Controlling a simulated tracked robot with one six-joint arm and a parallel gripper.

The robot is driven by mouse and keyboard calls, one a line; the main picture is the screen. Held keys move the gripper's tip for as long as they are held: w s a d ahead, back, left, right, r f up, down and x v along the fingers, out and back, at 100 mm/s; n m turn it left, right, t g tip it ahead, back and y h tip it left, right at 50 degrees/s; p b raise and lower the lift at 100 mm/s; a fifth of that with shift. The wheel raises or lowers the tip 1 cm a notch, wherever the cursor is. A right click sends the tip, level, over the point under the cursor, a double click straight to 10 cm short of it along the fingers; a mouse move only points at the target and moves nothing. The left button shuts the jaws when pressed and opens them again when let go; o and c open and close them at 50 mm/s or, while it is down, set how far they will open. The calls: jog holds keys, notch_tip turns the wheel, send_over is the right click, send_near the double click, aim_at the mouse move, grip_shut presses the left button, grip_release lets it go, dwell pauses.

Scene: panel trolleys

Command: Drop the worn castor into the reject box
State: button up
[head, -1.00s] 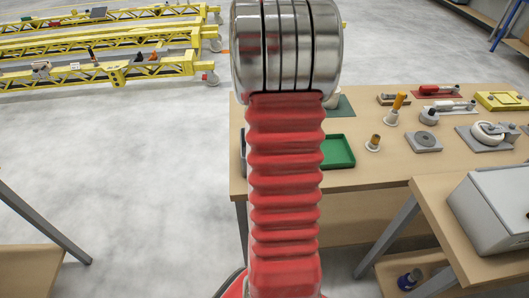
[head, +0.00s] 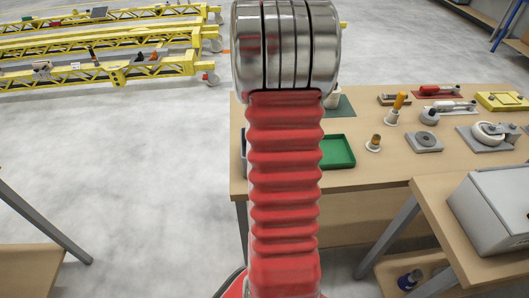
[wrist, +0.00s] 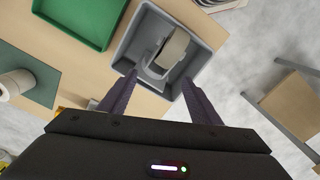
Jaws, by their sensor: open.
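In the wrist view, a castor (wrist: 172,50) with a pale wheel and a grey metal fork lies inside a grey open box (wrist: 127,46). It looks like the worn castor, but wear cannot be made out. My gripper (wrist: 158,79) is open above the near side of the box, its two fingers apart with nothing held between them. Whether the fingertips are below the rim cannot be told. In the head view my arm hides the gripper and almost all of the box. Another castor (head: 488,132) sits on a grey plate at the right of the table.
A green tray (head: 338,151) is beside the box on the wooden table (head: 385,176); it also shows in the wrist view (wrist: 83,20). Several tools and parts stand further right. A grey case (head: 490,212) sits on a nearer bench. Floor left of the table is clear.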

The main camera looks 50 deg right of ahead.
notch_tip(320, 180, up, 14)
jog(key=shift+f, duration=0.15)
dwell(0.7)
dwell(0.9)
jog(key=a+f+m+t+h, duration=0.1)
jog(key=a+f, duration=0.1)
jog(key=a, duration=0.8)
jog(key=a+f+t, duration=0.1)
jog(key=a+f, duration=0.2)
jog(key=a, duration=0.6)
jog(key=s+a+n+t, duration=0.1)
jog(key=s+a+n, duration=0.2)
jog(key=a, duration=0.8)
jog(key=s+a+n+t+y, duration=0.1)
jog(key=s+a, duration=0.3)
jog(key=a, duration=0.8)
jog(key=shift+a+r+n+t, duration=0.15)
jog(key=shift+r+n+t, duration=0.3)
jog(key=shift+n+t, duration=0.4)
